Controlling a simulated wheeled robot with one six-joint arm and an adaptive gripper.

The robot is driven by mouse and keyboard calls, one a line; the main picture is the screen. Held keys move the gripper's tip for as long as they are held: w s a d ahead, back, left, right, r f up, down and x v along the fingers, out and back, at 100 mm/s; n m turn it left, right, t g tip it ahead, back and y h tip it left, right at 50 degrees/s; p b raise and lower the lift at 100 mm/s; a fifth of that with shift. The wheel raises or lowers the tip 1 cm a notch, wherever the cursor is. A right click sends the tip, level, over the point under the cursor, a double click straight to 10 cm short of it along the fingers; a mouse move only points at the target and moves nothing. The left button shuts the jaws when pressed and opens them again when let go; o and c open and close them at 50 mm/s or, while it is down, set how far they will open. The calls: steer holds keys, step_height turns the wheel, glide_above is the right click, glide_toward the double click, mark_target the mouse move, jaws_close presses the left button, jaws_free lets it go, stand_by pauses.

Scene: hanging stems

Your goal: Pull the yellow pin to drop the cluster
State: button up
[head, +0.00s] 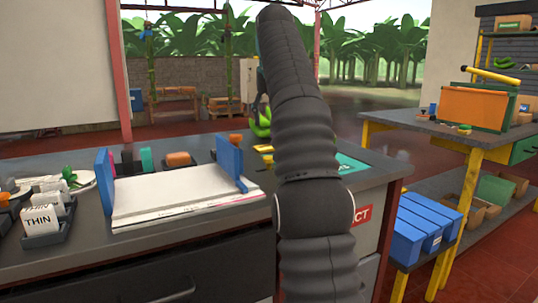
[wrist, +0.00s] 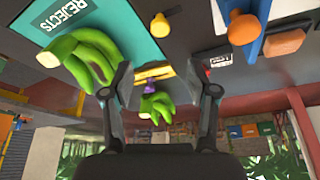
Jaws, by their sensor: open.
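My gripper (wrist: 160,70) is open in the wrist view, its two dark fingers apart with nothing gripped. A yellow piece (wrist: 153,73) shows between the fingertips, beyond them; I cannot tell whether it is the pin. Just below it in the picture is a small green banana cluster (wrist: 155,106) with a purple part at its top. A larger green banana cluster (wrist: 85,58) is beside the left finger. In the head view green bananas (head: 262,122) show left of my arm, which hides most of the gripper. I cannot tell which cluster they are.
A teal REJECTS mat (wrist: 105,22) lies on the counter; the head view shows a white tray with blue ends (head: 185,195) there. A workbench (head: 400,118) with an orange box (head: 473,108) stands right. Stems (head: 150,70) hang at the back left.

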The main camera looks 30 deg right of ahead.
mark_target(269, 157)
steer(key=b+x, duration=0.2)
steer(key=x, duration=1)
steer(key=shift+w+f, duration=0.1)
steer(key=shift+f, duration=0.25)
jaws_close()
